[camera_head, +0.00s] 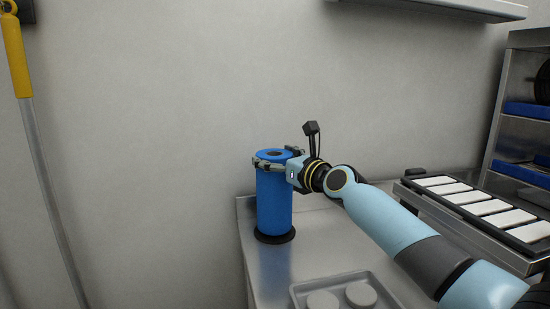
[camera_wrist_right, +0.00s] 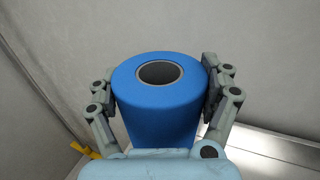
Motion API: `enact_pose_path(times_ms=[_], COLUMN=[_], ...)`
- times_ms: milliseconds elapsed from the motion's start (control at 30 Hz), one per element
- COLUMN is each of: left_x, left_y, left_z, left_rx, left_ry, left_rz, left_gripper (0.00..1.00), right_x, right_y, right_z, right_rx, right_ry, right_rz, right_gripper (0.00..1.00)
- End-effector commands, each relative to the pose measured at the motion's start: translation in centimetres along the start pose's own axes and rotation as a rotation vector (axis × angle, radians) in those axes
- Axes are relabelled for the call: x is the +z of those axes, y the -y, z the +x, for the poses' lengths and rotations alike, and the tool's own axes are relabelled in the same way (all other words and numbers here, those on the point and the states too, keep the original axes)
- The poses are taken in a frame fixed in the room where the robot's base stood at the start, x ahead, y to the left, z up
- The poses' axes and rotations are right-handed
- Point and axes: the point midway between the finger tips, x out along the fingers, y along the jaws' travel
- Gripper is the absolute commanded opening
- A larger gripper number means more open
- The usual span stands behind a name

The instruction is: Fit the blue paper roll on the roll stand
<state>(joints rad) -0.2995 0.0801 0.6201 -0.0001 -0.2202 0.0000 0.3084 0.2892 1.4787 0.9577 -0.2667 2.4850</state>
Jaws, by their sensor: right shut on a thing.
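The blue paper roll (camera_head: 273,205) is upright at the left end of the steel counter. A dark round base (camera_head: 276,241), which looks like the roll stand's foot, shows at the roll's lower end. I cannot tell whether the roll touches it. My right gripper (camera_head: 273,161) is shut on the roll near its top, one finger on each side. In the right wrist view the roll (camera_wrist_right: 160,110) sits between the fingers, and its open core shows dark with no post visible inside. The rest of the stand is hidden. My left gripper is not in view.
At the right are a rack of white slabs (camera_head: 480,208) and a shelf unit (camera_head: 497,110) with blue items. The steel counter (camera_head: 318,235) is bare right of the roll.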

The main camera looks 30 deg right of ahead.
Motion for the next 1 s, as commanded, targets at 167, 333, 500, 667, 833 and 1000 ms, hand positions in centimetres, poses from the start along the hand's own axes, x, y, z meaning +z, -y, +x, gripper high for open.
enact_pose_path(times_ms=[167,333,500,667,833,1000], left_x=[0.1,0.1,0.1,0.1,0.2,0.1], left_y=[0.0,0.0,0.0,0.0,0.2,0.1], left_z=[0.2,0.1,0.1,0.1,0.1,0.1], left_rx=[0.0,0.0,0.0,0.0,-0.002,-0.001], left_ry=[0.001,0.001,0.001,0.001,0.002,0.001], left_rz=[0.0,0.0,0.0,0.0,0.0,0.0], left_gripper=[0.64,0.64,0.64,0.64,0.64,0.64], right_x=[-0.1,0.0,-0.1,-0.1,-0.3,-0.4], right_y=[0.0,0.0,0.0,0.0,0.0,0.0], right_z=[0.0,0.0,0.0,0.0,-0.8,-3.8], right_rx=[0.0,0.0,0.0,0.0,0.0,0.0], right_ry=[0.003,0.003,0.002,0.001,-0.001,-0.003], right_rz=[-0.001,-0.001,-0.001,-0.001,-0.004,-0.006], right_gripper=[0.22,0.83,1.0,1.0,1.0,1.0])
